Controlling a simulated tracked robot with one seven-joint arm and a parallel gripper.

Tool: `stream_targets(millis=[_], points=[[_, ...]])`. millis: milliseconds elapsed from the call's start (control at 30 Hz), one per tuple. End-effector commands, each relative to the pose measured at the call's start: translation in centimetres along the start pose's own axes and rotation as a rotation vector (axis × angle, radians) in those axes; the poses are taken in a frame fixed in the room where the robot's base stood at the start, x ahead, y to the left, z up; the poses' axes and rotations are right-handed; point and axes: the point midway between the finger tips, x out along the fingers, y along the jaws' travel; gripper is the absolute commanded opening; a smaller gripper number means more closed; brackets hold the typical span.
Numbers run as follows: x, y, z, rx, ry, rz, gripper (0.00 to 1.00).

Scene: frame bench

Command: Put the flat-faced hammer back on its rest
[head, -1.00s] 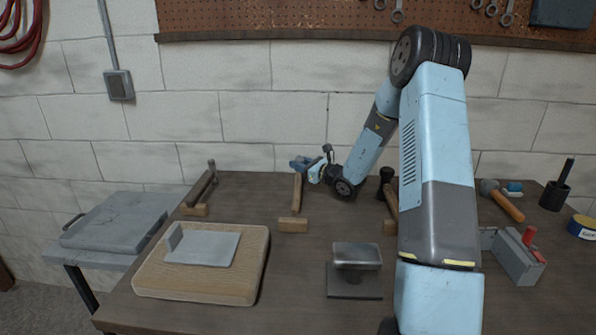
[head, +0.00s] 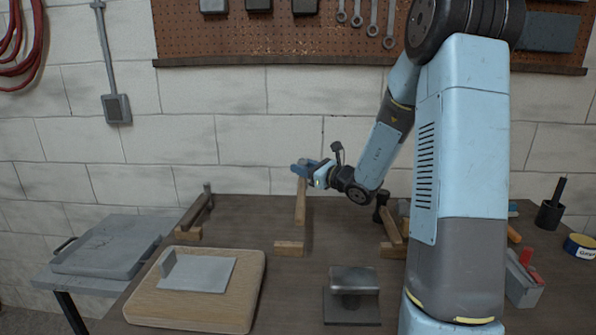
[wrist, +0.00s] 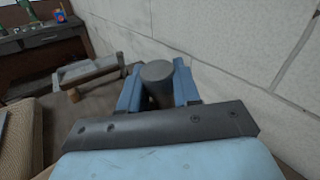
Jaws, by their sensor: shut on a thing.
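My gripper (head: 303,168) is over the back of the bench, shut on a hammer. Its pale wooden handle (head: 300,205) shows below the jaws in the head view. In the wrist view a round grey end, apparently the hammer's head (wrist: 157,71), stands between the two blue fingers. A wooden block (head: 289,248), apparently the front of a rest, sits on the bench in front of the handle. I cannot tell whether the hammer touches any support. The jaws hide the head in the head view, so its face shape is unclear.
Another hammer (head: 197,212) lies left on its wooden block (head: 188,233). A similar block (head: 393,250) is at right, partly behind my arm. A wooden board (head: 250,290) with a metal plate and a small metal stand (head: 351,290) are in front. The wall is close behind.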

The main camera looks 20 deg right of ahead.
Motion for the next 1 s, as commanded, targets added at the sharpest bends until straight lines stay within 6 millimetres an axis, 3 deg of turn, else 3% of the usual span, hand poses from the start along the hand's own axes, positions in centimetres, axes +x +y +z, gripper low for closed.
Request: stream_targets(millis=[433,800,1000], points=[[-3.2,2.5,1.9,0.012,0.013,0.004,0.0],[-7.0,6.8,2.6,0.122,0.094,0.019,0.0],[-7.2,7.1,2.3,0.148,0.108,0.019,0.0]])
